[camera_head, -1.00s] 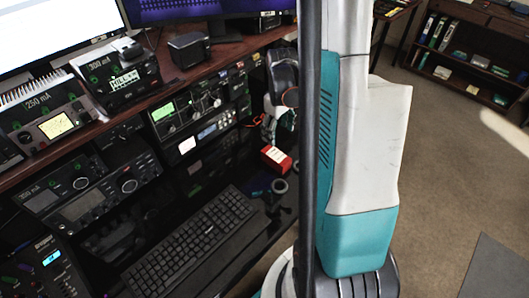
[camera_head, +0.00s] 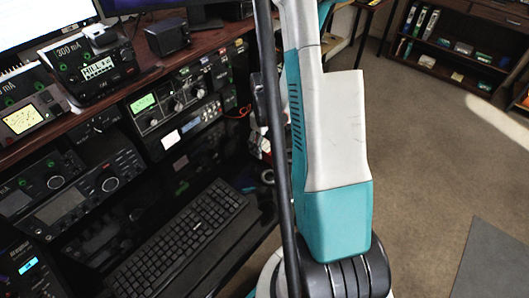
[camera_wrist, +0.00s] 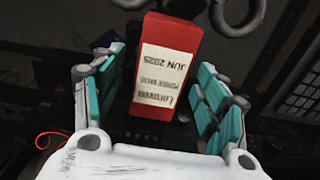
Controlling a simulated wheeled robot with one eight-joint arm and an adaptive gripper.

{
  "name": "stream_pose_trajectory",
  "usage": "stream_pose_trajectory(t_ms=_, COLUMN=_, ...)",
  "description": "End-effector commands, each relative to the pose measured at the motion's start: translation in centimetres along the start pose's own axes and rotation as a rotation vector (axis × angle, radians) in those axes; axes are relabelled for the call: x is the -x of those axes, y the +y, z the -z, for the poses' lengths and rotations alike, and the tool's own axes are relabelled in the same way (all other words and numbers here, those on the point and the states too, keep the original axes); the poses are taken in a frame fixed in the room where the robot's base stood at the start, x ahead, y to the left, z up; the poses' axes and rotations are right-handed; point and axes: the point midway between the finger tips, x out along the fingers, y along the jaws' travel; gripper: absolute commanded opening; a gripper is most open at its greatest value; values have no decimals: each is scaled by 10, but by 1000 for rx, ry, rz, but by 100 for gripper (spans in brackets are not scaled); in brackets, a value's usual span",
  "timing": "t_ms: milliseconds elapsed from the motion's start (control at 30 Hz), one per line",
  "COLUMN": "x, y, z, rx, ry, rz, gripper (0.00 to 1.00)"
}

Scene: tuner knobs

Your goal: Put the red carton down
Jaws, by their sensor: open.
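The red carton (camera_wrist: 167,65) with a white label reading "JUN 2025" is in the middle of the wrist view. My gripper (camera_wrist: 158,82) is open, with one teal-padded finger on each side of the carton. A dark gap shows between the carton and each finger. The surface under the carton is too dark to tell whether it rests on it. In the head view my arm hides most or all of the carton and my gripper.
A black keyboard (camera_head: 186,240) lies on the dark lower desk. Radio sets (camera_head: 180,104) stand on and below the wooden shelf. A grey ring-shaped thing (camera_wrist: 254,22) is close to the carton's far end. Open carpet (camera_head: 430,130) lies at the right.

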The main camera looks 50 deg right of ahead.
Motion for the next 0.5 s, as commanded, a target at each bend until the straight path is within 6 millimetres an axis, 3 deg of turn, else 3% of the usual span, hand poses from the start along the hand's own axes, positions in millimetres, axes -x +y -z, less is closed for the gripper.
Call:
stream_pose_trajectory(t_ms=100, x=-14, y=0, z=0, rx=0, ry=0, rz=0, gripper=67)
stream_pose_trajectory(t_ms=333, x=-13, y=0, z=0, rx=0, ry=0, rz=0, gripper=64)
stream_pose_trajectory(t_ms=500, x=-13, y=0, z=0, rx=0, ry=0, rz=0, gripper=26)
